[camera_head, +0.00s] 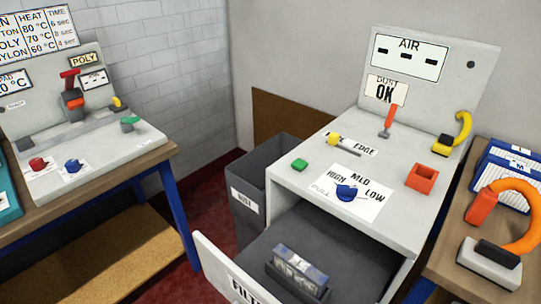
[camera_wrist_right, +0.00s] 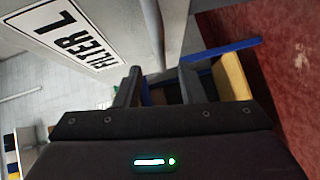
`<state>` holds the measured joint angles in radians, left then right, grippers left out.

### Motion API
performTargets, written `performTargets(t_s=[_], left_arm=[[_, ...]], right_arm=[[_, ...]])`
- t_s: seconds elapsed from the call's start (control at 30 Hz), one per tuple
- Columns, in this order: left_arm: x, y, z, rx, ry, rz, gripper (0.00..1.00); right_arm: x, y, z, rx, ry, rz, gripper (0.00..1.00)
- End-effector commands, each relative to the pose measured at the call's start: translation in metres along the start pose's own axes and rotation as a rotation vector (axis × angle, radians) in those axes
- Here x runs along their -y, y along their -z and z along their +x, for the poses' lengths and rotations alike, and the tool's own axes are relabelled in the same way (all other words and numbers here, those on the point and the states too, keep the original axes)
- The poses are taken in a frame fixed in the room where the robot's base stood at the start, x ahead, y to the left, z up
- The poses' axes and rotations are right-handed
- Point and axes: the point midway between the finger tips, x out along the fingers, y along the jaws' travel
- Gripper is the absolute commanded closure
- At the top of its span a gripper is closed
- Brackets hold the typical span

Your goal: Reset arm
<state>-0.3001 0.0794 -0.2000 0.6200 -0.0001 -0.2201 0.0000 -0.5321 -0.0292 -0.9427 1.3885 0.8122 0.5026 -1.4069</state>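My right gripper (camera_wrist_right: 160,78) shows in the right wrist view. Its two dark fingers stand apart, and I see nothing clearly held between them. The white drawer front with the "FILTER L" label (camera_wrist_right: 70,38) lies just beyond the fingers to the left; I cannot tell whether they touch it. In the head view the drawer (camera_head: 345,245) is pulled out from the pale machine (camera_head: 395,215). A clear-topped cartridge (camera_head: 299,270) sits in the drawer. Neither gripper shows in the head view, and my left gripper is in no view.
A dark bin (camera_head: 248,215) stands left of the machine. A bench (camera_head: 165,150) with blue legs and a wooden lower shelf (camera_head: 115,240) is at the left. A wooden table (camera_head: 450,265) with a yellow-orange curved tool (camera_head: 525,200) is at the right. Red floor (camera_head: 200,215) shows between.

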Motion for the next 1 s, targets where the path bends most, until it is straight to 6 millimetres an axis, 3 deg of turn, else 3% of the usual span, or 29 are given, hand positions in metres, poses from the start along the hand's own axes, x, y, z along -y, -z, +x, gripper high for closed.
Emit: performTargets(t_s=[0.17,0.27,0.47,0.6,0.73,0.9,1.0], left_arm=[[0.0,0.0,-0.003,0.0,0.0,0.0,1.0],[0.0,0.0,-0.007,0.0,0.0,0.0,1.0],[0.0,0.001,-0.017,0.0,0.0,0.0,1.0],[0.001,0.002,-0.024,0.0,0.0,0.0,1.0],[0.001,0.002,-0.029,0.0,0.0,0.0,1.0],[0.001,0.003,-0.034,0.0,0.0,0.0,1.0],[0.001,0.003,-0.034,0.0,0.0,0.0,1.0]], right_arm=[[0.025,-0.015,0.004,-0.002,0.066,0.043,0.64],[0.065,-0.041,0.007,0.011,0.175,0.123,0.64],[0.172,-0.134,-0.009,0.169,0.497,0.396,0.64],[0.236,-0.21,-0.048,0.407,0.71,0.636,0.64],[0.277,-0.266,-0.098,0.677,0.849,0.861,0.64],[0.301,-0.303,-0.152,0.964,0.935,1.074,0.64],[0.306,-0.31,-0.167,1.048,0.95,1.134,0.64]])
